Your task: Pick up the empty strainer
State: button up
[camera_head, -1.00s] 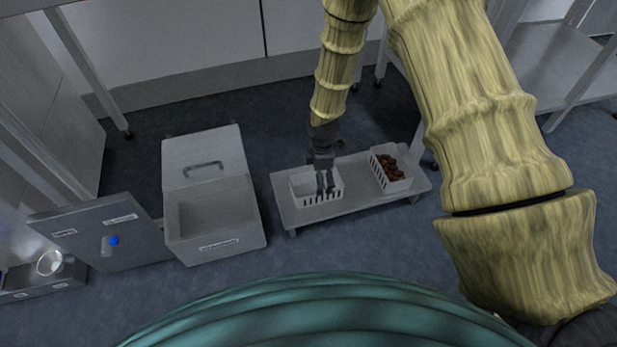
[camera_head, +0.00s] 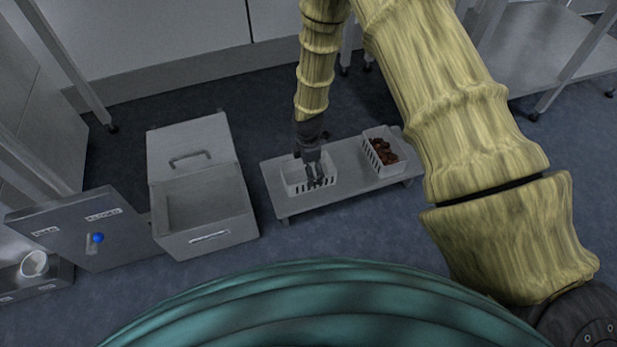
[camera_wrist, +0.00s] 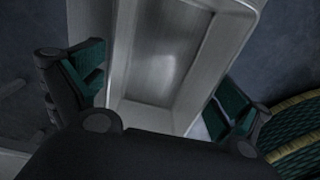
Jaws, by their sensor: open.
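The empty strainer (camera_head: 291,181) is a small white slotted basket on the left end of a low grey bench (camera_head: 345,184). In the head view my gripper (camera_head: 315,178) points down over it, with the dark fingers covering part of its middle and front wall. In the wrist view a pale, empty open container, which seems to be this strainer (camera_wrist: 165,117), lies between the two teal-padded fingers of my gripper (camera_wrist: 158,85). The fingers are spread apart, and nothing is held. I cannot tell whether they touch the walls.
A second white basket (camera_head: 376,167) holding brown dates stands at the bench's right end. A grey lidded box (camera_head: 208,243) stands open to the left. Further left are a grey panel (camera_head: 65,240) with a blue knob and a white cup (camera_head: 34,264).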

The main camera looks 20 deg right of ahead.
notch_tip(320, 180, down, 3)
jog(key=shift+s+f+b, duration=0.1)
jog(key=shift+f+b, duration=0.1)
jog(key=shift+b, duration=0.55)
jog(key=shift+r, duration=0.1)
jog(key=c, duration=0.9)
jog(key=shift+r, duration=0.1)
